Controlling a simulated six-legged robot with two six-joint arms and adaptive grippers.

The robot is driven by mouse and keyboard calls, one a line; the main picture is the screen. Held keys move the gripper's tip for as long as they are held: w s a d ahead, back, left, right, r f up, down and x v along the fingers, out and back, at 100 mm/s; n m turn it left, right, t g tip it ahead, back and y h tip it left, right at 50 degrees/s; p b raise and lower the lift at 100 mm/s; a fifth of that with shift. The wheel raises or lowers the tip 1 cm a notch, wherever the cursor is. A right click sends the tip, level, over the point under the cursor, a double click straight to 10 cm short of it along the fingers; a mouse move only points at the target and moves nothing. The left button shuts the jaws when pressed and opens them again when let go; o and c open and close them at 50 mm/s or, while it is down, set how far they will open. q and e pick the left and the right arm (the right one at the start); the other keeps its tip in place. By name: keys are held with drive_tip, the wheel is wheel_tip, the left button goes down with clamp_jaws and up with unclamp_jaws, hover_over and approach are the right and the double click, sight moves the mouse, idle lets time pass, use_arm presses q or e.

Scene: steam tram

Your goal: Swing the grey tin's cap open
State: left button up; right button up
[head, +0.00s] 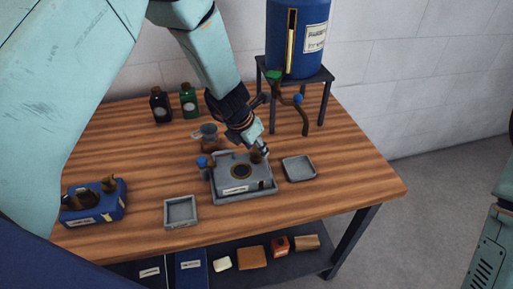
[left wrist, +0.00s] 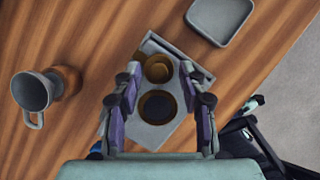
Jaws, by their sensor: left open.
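My left gripper (head: 263,150) is open just above the cap. In the left wrist view its fingers (left wrist: 159,72) stand on either side of the cap, contact unclear. My right gripper is not in view.
Shallow grey trays stand left (head: 181,212) and right (head: 314,169) of the tin. A funnel-topped jar (head: 208,135) is behind it. A blue tank (head: 284,45) on a stand has a hanging pipe.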

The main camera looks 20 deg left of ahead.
use_arm(q)
drive_tip(key=shift+w+a+f, duration=0.1)
drive_tip(key=shift+a+f, duration=0.05)
drive_tip(key=shift+f, duration=0.2)
drive_tip(key=shift+d, duration=0.25)
drive_tip(key=shift+c, duration=1.3)
drive_tip(key=shift+a, duration=0.2)
drive_tip(key=c, duration=0.6)
clamp_jaws()
drive_tip(key=shift+d, duration=0.1)
